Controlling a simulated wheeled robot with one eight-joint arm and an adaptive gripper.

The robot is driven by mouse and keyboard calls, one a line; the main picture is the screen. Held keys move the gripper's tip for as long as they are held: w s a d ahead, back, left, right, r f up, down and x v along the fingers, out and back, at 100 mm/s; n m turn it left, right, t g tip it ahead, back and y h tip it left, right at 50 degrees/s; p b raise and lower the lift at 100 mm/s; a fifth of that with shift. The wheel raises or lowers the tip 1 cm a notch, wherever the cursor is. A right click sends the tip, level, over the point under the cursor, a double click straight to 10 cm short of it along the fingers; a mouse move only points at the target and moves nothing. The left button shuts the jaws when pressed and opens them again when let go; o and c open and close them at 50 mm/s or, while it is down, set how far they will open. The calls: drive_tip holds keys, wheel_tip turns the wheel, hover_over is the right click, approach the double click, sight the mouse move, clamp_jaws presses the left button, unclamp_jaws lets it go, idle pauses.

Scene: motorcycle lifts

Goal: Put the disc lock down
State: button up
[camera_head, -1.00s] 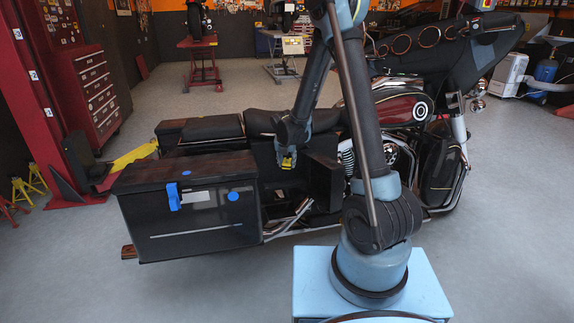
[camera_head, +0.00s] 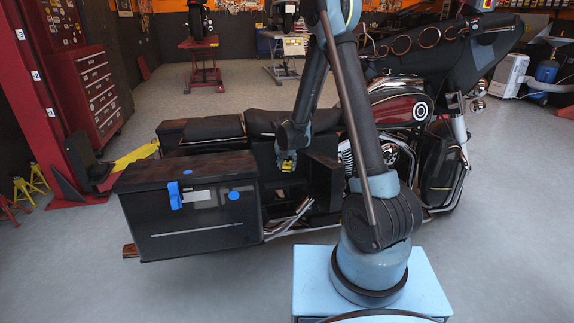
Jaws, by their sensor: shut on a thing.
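My gripper (camera_head: 287,163) points down beside the motorcycle's seat, in front of its dark side. A small yellow thing, which I take for the disc lock (camera_head: 287,166), shows between the fingertips, and my gripper is shut on it. It is held in the air, apart from the saddlebag; its far side is hidden by the fingers. The black saddlebag (camera_head: 205,224) is to the left of my gripper, with a flat dark lid (camera_head: 150,172), a blue latch (camera_head: 175,195) and blue round marks.
The motorcycle's red tank (camera_head: 400,107) and fairing are to the right, behind my arm. A red tool chest (camera_head: 97,90), a red lift post and yellow jack stands (camera_head: 28,187) are at the left. The grey floor in front is clear.

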drive_tip(key=o, duration=1.1)
drive_tip(key=shift+s+f, duration=0.2)
drive_tip(key=shift+s, duration=0.15)
drive_tip(key=shift+c, duration=0.2)
